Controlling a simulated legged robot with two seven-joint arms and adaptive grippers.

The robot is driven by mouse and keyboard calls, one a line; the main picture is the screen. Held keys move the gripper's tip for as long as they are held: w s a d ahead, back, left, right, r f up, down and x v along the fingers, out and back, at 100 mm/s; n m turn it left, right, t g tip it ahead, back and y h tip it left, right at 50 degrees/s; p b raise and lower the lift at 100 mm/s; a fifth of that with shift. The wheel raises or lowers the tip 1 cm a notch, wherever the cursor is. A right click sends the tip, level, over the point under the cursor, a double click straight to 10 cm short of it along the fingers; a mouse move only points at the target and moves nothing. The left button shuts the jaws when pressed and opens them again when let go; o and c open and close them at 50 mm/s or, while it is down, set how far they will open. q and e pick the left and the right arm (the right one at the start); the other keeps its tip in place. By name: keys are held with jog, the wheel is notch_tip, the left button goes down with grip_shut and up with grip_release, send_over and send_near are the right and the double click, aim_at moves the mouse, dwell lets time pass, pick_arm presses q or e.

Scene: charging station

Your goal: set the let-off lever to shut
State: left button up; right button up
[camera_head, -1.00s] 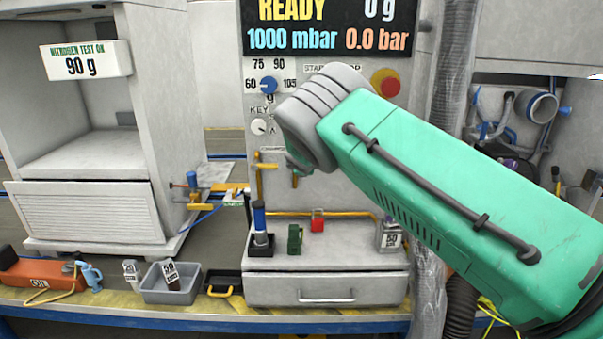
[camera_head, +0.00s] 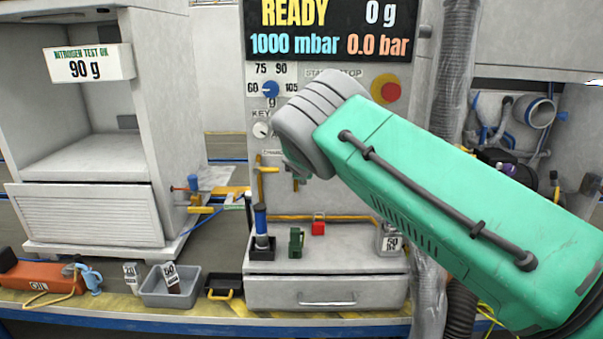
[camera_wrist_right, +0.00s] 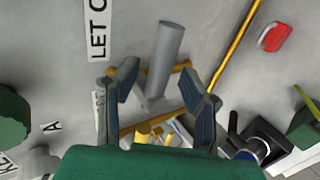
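My right gripper (camera_wrist_right: 160,70) is open, with one dark finger on each side of the lever. I cannot tell whether either finger touches it. In the head view my right gripper is mostly hidden behind my green arm, in front of the panel below the key switch (camera_head: 262,130). The lever's set position cannot be read. My left gripper is not in view.
A yellow handle (camera_head: 261,178) is left of my right gripper. A red stop button (camera_head: 386,88) is above my arm.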

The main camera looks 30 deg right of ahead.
jog(key=shift+r, duration=0.1)
jog(key=v, duration=1.2)
jog(key=shift+f, duration=0.25)
